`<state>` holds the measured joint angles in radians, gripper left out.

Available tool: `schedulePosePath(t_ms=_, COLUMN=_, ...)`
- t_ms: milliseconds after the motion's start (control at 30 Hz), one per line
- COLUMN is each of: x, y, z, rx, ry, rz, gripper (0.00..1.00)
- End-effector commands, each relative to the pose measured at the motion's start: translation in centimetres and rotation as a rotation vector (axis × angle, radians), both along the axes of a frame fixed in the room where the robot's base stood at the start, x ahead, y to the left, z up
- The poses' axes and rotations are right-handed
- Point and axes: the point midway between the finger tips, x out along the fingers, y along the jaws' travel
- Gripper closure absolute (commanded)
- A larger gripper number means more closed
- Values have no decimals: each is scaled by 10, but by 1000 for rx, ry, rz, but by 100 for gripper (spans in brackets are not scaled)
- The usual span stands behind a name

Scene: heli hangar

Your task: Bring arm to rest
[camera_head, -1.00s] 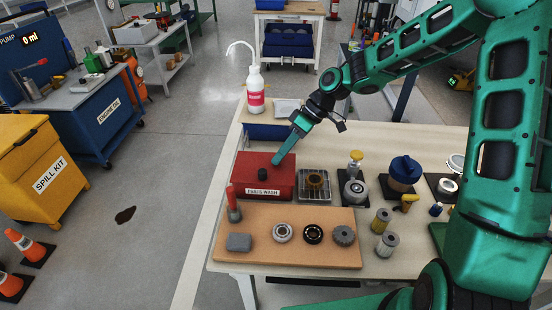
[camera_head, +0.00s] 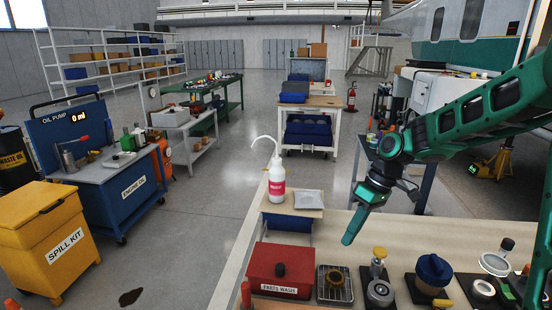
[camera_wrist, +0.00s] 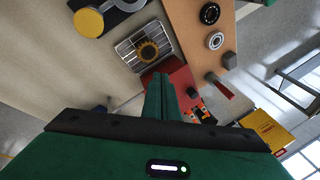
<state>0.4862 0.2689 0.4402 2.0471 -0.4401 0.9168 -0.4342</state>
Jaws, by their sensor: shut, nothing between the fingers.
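My green arm (camera_head: 480,115) reaches in from the right side of the head view, over the back right of the workbench. My gripper (camera_head: 348,238) hangs downward above the bench, to the right of the white squeeze bottle. Its fingers are together with nothing between them. In the wrist view the shut green fingers (camera_wrist: 158,95) point toward the red parts wash box (camera_wrist: 178,72) from above. The gripper is clear of the box and the other bench items.
On the bench stand the red parts wash box (camera_head: 283,270), a wire tray with a ring (camera_head: 334,284), a blue-lidded container (camera_head: 433,275) and a yellow-topped item (camera_head: 379,255). The white bottle (camera_head: 277,185) stands behind. Open floor (camera_head: 200,215) lies to the left.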

Motion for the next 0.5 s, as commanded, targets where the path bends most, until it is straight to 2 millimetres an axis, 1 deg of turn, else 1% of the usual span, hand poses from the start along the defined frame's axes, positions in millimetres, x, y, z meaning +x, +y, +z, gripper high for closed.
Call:
schedulePosePath(t_ms=33, x=-13, y=-15, z=4, rx=-55, ry=10, rz=-57, gripper=100)
schedulePosePath(t_ms=167, x=-46, y=-56, z=13, rx=-177, ry=38, rz=-232, gripper=100)
schedulePosePath(t_ms=200, x=-57, y=-69, z=16, rx=-209, ry=46, rz=-288, gripper=100)
schedulePosePath(t_ms=267, x=-75, y=-86, z=22, rx=-254, ry=54, rz=-373, gripper=100)
schedulePosePath(t_ms=300, x=-87, y=-97, z=26, rx=-281, ry=59, rz=-430, gripper=100)
schedulePosePath(t_ms=367, x=-107, y=-113, z=32, rx=-316, ry=67, rz=-517, gripper=100)
schedulePosePath(t_ms=400, x=-120, y=-123, z=35, rx=-336, ry=72, rz=-578, gripper=100)
schedulePosePath(t_ms=467, x=-141, y=-136, z=40, rx=-361, ry=79, rz=-666, gripper=100)
schedulePosePath(t_ms=500, x=-156, y=-145, z=43, rx=-375, ry=83, rz=-726, gripper=100)
